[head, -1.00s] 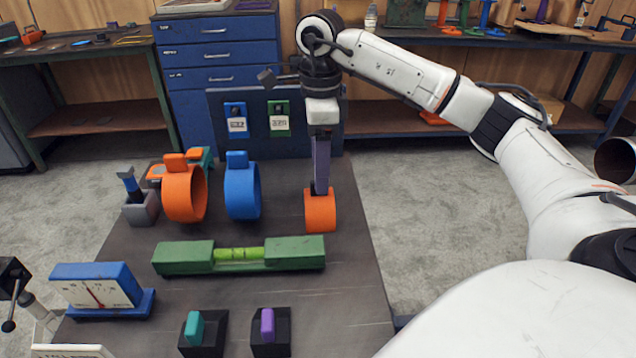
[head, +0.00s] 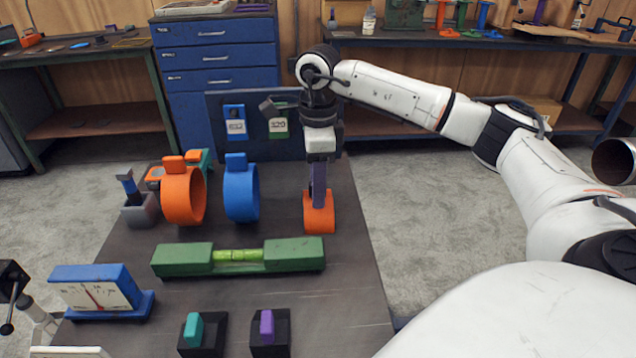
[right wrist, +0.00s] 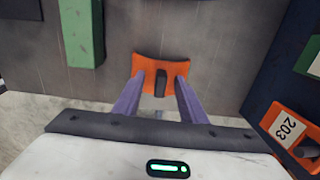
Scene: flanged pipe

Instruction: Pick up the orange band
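An orange curved piece (head: 319,222) with a dark upright tab lies at the right side of the dark worktop. My right gripper (head: 319,203) points down at it with purple fingers. In the right wrist view the fingers (right wrist: 160,100) are apart, one on each side of the dark tab of the orange piece (right wrist: 150,64); I see gaps beside the tab. A larger orange ring (head: 183,196) with a block on top stands upright at the back left. I cannot tell from its look alone which of the two is called the band. My left gripper is not in view.
A blue ring (head: 241,192) stands between the two orange pieces. A green level (head: 183,260) lies in front. A blue gauge (head: 95,289), a teal-handled block (head: 194,329) and a purple-handled block (head: 267,327) are nearer. A dark panel (head: 258,145) stands behind my gripper.

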